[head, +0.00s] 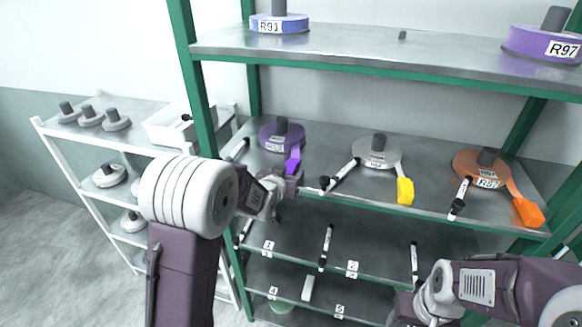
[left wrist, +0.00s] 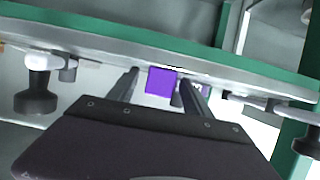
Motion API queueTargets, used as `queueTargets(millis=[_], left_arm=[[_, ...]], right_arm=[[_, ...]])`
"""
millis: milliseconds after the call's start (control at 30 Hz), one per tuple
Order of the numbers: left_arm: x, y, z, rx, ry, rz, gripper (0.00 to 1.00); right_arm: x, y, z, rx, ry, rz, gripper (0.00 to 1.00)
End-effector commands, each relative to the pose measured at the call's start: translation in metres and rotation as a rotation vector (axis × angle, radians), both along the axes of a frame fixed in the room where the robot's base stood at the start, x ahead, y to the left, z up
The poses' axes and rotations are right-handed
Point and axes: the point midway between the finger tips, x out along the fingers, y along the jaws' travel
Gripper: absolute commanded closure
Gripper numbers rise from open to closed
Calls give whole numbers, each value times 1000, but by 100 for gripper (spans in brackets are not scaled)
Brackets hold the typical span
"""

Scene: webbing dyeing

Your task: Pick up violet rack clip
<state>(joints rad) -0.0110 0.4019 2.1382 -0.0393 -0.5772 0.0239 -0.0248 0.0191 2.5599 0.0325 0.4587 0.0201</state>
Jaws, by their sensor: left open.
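The violet rack clip (head: 293,164) hangs at the end of a violet webbing roll (head: 281,135) on the middle shelf, at the shelf's front edge. My left gripper (head: 290,180) is just in front of and below it, partly covering it in the head view. In the left wrist view the violet clip (left wrist: 161,80) appears between the two spread fingers of my left gripper (left wrist: 160,92). The fingers are open and not closed on it; whether they touch it cannot be told. My right gripper (head: 402,308) is low at the bottom right, its fingers not clear.
A grey roll with a yellow clip (head: 405,191) and an orange roll with an orange clip (head: 528,212) share the middle shelf (head: 330,140). Black-and-white markers (head: 344,174) stick out at its front. A green post (head: 205,110) stands left of the clip.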

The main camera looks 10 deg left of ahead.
Motion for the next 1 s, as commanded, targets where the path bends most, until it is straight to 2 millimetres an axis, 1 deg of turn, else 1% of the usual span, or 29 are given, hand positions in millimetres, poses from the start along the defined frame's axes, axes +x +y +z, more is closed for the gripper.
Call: queueTargets(millis=[33,67,100,167,200,233,267,500,633,767,867,967,1000], left_arm=[[0,0,0,0,0,0,42],[0,0,0,0,0,0,47],[0,0,0,0,0,0,58],[0,0,0,0,0,0,75],[0,0,0,0,0,0,86],[0,0,0,0,0,0,95],[0,0,0,0,0,0,100],[0,0,1,0,-1,0,100],[0,0,6,0,-2,0,100],[0,0,23,0,-8,0,100],[0,0,43,0,-9,0,100],[-14,-19,52,-2,-7,-5,100],[-19,-25,59,-3,-5,-4,100]], right_arm=[[0,0,0,0,0,0,46],[0,0,0,0,0,0,46],[0,0,0,0,0,0,46],[0,0,0,0,0,0,46],[0,0,0,0,0,0,46],[0,0,0,0,0,0,46],[0,0,0,0,0,0,46],[0,0,-1,0,0,0,46],[0,0,-4,0,0,0,46],[0,0,-11,0,0,0,46],[0,0,-19,0,0,0,46],[0,0,-28,0,0,0,46],[0,0,-25,0,1,0,46]])
